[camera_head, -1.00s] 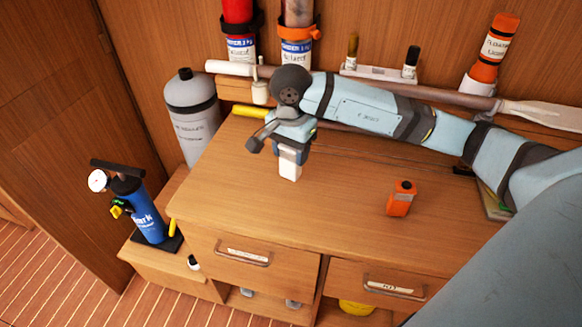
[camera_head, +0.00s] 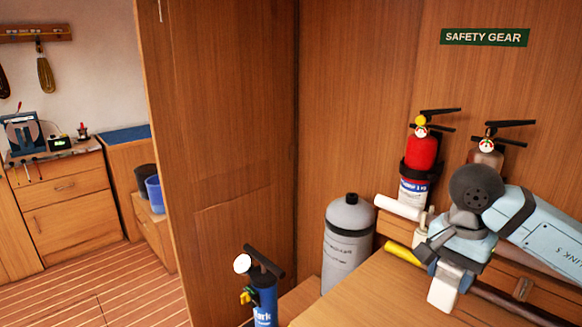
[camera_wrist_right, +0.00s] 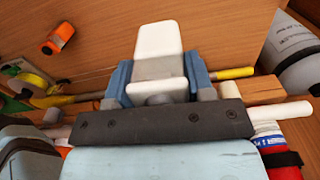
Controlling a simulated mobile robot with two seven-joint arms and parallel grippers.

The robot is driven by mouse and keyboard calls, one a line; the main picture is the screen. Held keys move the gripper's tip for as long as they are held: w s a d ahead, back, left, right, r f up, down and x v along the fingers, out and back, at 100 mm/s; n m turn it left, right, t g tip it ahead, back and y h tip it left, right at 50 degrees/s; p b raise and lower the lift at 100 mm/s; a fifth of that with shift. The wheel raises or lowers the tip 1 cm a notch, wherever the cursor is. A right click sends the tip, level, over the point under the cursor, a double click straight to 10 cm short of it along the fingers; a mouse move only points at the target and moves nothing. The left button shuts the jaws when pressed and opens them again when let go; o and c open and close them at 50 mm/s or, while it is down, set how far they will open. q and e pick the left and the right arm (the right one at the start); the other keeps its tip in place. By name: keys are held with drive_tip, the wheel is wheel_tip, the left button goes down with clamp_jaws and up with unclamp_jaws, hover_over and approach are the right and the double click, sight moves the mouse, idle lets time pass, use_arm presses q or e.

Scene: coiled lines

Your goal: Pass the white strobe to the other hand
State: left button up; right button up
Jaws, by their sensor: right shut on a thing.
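The white strobe (camera_head: 442,292) hangs below my right gripper (camera_head: 453,267), over the near left part of the wooden cabinet top. My right gripper is shut on it. In the right wrist view the blue fingers of the gripper (camera_wrist_right: 158,82) press on both sides of the strobe (camera_wrist_right: 158,40), which has a white body and a grey band. Its white end sticks out beyond the fingers. My left gripper is in neither view.
A grey cylinder (camera_head: 348,245) stands left of the cabinet top (camera_head: 350,305). Fire extinguishers, one red (camera_head: 421,155), are on the back wall. A blue pump-like cylinder (camera_head: 264,300) stands at front. An orange bottle (camera_wrist_right: 57,39) shows in the wrist view. Open floor lies left.

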drive_tip(key=a+f+n, duration=0.5)
drive_tip(key=n, duration=0.5)
use_arm(q)
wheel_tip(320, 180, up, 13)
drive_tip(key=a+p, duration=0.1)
drive_tip(key=p, duration=1.4)
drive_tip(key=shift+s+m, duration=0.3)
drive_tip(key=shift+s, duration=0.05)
use_arm(e)
drive_tip(key=shift+n, duration=0.3)
drive_tip(key=s+r, duration=0.2)
drive_tip(key=r, duration=0.1)
drive_tip(key=shift+s+a+r, duration=0.25)
drive_tip(key=shift+s+a, duration=0.05)
drive_tip(key=shift+a, duration=0.1)
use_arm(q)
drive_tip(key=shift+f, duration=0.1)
